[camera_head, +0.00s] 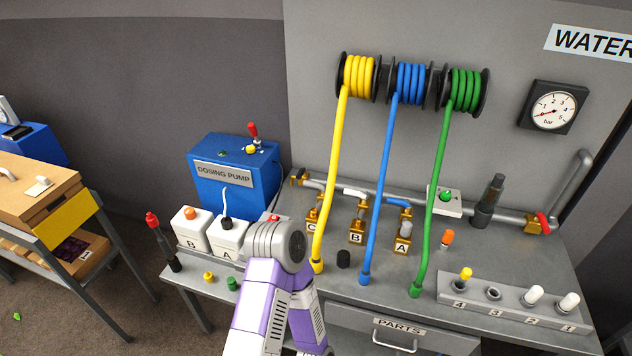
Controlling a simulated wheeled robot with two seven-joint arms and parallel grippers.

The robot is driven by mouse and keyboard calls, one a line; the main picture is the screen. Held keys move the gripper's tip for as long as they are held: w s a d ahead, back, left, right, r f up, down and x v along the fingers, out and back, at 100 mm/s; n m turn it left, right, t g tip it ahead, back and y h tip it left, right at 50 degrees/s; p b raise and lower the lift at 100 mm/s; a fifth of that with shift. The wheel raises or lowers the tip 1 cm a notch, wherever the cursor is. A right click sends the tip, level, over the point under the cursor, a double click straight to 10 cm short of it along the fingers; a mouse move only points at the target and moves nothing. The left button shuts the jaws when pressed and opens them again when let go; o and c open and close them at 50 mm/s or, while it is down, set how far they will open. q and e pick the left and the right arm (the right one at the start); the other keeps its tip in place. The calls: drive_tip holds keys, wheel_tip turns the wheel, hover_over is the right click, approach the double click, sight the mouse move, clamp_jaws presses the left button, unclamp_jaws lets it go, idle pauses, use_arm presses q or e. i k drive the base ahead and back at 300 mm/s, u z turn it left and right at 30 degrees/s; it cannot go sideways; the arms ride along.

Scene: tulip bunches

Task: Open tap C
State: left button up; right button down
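Tap C (312,227) is a small brass tap with a white letter plate at the left end of a row on the workbench. The yellow hose hangs just in front of it and covers part of it. Its handle position is too small to tell. Tap B (356,238) and tap A (402,248) stand to its right under the grey supply pipe. One of my arms, purple and white with a grey round joint, rises from the bottom centre, below and left of tap C. No gripper fingers show on it, and the other arm is not in view.
Yellow (331,180), blue (380,190) and green (432,195) hoses hang from wall reels before the taps. A blue dosing pump (235,172) and white canisters A and B stand left. A numbered rack (510,303) stands right, with a red-handled valve (543,223) behind.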

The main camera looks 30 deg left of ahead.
sight(319, 186)
drive_tip(key=z, duration=1.85)
drive_tip(key=k, duration=1.45)
drive_tip(key=u, duration=2.35)
drive_tip(key=i, duration=0.4)
drive_tip(key=z, duration=0.05)
